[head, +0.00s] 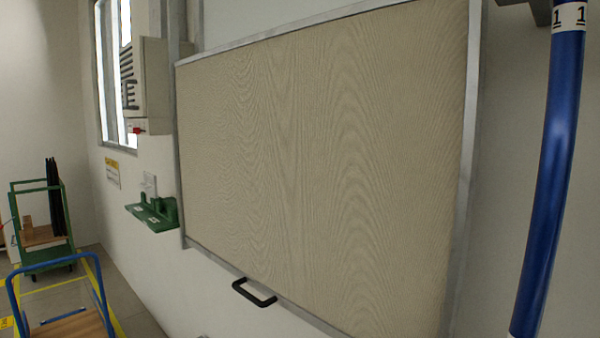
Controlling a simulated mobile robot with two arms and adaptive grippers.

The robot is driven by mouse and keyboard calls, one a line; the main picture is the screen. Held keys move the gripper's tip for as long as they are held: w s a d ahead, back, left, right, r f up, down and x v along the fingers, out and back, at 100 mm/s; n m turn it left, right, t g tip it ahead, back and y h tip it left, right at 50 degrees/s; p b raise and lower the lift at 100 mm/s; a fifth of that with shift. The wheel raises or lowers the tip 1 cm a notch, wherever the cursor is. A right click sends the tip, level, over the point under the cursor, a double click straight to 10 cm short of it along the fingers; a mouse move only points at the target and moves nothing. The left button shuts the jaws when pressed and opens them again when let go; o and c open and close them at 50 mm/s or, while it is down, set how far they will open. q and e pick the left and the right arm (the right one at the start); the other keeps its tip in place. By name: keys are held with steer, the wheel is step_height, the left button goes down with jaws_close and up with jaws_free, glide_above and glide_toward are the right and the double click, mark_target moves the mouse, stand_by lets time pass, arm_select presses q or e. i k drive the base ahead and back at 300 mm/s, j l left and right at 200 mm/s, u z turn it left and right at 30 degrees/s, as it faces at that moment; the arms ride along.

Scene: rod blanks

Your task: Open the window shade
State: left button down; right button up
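The window shade (320,150) is a beige, wood-grained panel in a grey metal frame, and it fills the middle of the head view. It is down and covers the opening behind it. A black handle (254,293) sticks out at its bottom edge, left of centre. Neither of my grippers is in view, and nothing touches the handle.
A blue post (553,160) labelled 1 stands at the right. A grey box (147,85) and a green bracket (155,213) are on the wall left of the shade. A green cart (42,225) and a blue-handled cart (62,318) stand at the lower left.

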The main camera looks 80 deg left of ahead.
mark_target(320, 155)
steer(key=u, duration=2.8)
